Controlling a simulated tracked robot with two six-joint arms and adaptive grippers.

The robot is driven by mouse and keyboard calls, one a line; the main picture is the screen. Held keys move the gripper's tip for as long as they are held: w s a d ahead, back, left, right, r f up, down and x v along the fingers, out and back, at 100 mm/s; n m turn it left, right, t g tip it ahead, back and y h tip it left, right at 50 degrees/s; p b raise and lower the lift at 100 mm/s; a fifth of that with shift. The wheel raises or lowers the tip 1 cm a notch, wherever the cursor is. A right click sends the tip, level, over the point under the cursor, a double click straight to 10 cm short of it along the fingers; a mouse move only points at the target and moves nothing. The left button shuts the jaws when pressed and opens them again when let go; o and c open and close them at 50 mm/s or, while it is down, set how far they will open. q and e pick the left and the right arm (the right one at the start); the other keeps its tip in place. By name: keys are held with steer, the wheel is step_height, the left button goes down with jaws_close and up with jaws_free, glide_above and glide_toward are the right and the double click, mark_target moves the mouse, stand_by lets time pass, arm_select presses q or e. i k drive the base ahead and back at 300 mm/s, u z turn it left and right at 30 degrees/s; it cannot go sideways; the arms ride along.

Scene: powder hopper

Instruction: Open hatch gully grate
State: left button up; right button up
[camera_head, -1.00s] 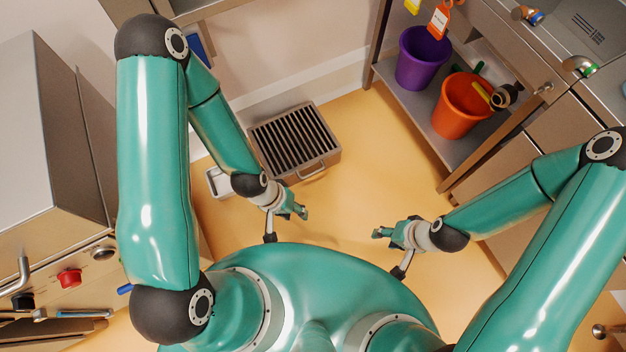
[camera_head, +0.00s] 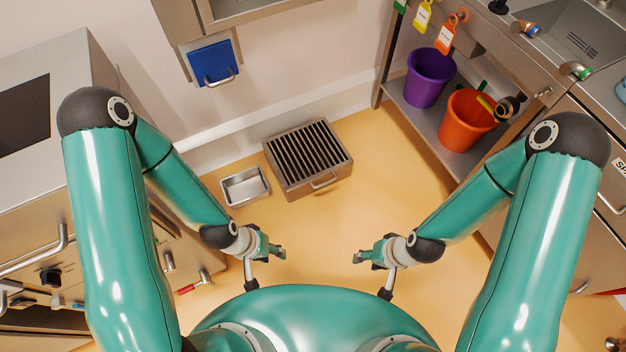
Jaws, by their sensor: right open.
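The gully grate (camera_head: 307,156) is a dark slatted grate set in a low steel box on the floor, near the back wall. A bar handle (camera_head: 323,181) is on its front side. The grate lies level in its frame. My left gripper (camera_head: 278,252) is in front of the grate, apart from it; its jaws are too small to read. My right gripper (camera_head: 362,256) is open and empty, in front and to the right of the grate.
A small steel tray (camera_head: 245,187) stands left of the grate. A purple bucket (camera_head: 428,78) and an orange bucket (camera_head: 468,121) stand on a shelf at right. A blue flap (camera_head: 213,63) hangs above. Steel cabinets flank both sides. Yellow floor between is clear.

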mark_target(331, 170)
steer(key=z, duration=1.1)
steer(key=i, duration=0.15)
steer(key=u, duration=3)
steer(key=k, duration=0.15)
steer(key=z, duration=0.4)
steer(key=k, duration=1.1)
steer(key=z, duration=0.9)
steer(key=i, duration=1.2)
steer(key=u, duration=0.2)
